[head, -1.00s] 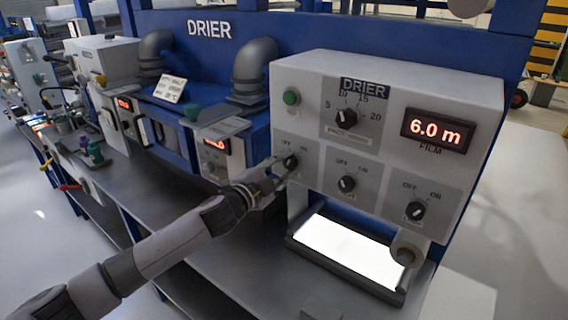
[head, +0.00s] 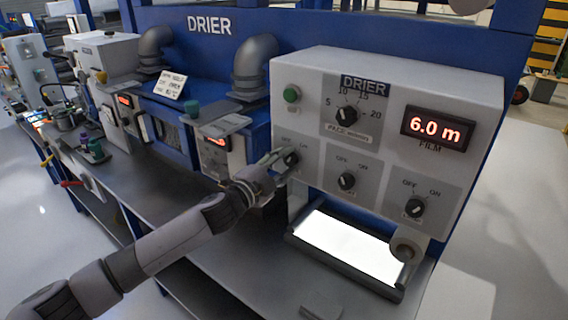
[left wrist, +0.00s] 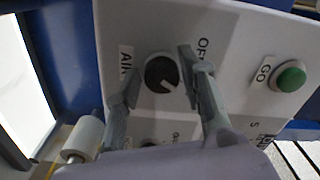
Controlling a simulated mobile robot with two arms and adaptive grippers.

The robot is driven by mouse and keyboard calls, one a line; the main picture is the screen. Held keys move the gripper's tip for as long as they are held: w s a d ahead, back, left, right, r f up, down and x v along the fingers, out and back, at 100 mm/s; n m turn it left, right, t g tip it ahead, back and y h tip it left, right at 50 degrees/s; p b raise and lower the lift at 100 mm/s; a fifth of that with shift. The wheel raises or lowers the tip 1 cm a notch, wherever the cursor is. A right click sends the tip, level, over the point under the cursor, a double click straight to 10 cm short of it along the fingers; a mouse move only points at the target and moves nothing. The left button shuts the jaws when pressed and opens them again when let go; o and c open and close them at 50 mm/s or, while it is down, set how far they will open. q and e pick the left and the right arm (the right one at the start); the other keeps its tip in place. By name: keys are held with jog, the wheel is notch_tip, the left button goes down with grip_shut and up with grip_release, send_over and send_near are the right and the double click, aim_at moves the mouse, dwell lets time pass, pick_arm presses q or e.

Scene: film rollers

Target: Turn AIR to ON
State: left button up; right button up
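The AIR knob (head: 291,159) is a round black dial at the lower left of the white DRIER panel (head: 470,85). The knob also shows in the left wrist view (left wrist: 161,72), between the AIR label (left wrist: 125,62) and the OFF mark (left wrist: 203,48). A white mark is on its lower right there; the ON mark is not visible in that view. My left gripper (head: 284,156) is at the knob. In the left wrist view its fingers (left wrist: 158,66) are apart, one on each side of the knob; I cannot tell whether they touch it. My right gripper is not in view.
Two similar knobs (head: 347,181) (head: 414,207) are to the right. A green GO button (head: 292,94) sits above, beside the pace knob (head: 347,114). The red display (head: 437,129) reads 6.0 m. A lit white tray (head: 345,250) and a roller (head: 405,251) are below.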

pick_arm(q)
jog(key=shift+o, duration=1.2)
jog(key=shift+s+a, duration=0.1)
jog(key=v, duration=1.1)
jog(key=shift+s+a, duration=0.2)
jog(key=shift+s, duration=0.15)
